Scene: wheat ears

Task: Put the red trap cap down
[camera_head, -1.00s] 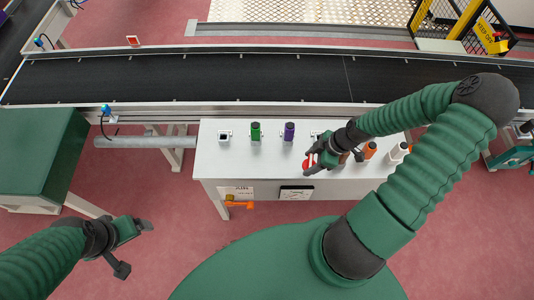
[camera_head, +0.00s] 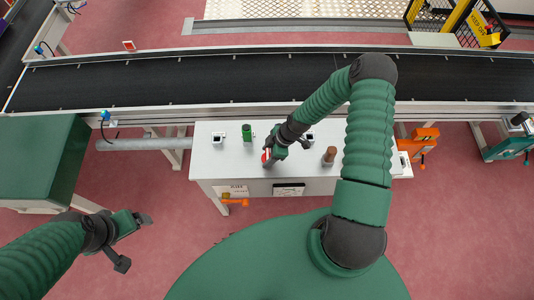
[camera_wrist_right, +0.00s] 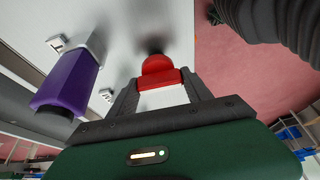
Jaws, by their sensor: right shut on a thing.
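In the head view the red cap (camera_head: 265,157) shows as a small patch by my right gripper (camera_head: 270,157), over the front of the white table (camera_head: 220,168). A dark shadow lies just beyond the cap; I cannot tell whether it touches the table. My left gripper (camera_head: 134,241) is open and empty over the floor at the lower left.
A purple cylinder (camera_wrist_right: 68,82) stands beside my right gripper. A green cylinder (camera_head: 247,134), a white square holder (camera_head: 218,138) and a brown cylinder (camera_head: 329,156) stand on the table. A black conveyor (camera_head: 190,80) runs behind. Bare tabletop lies at the left front.

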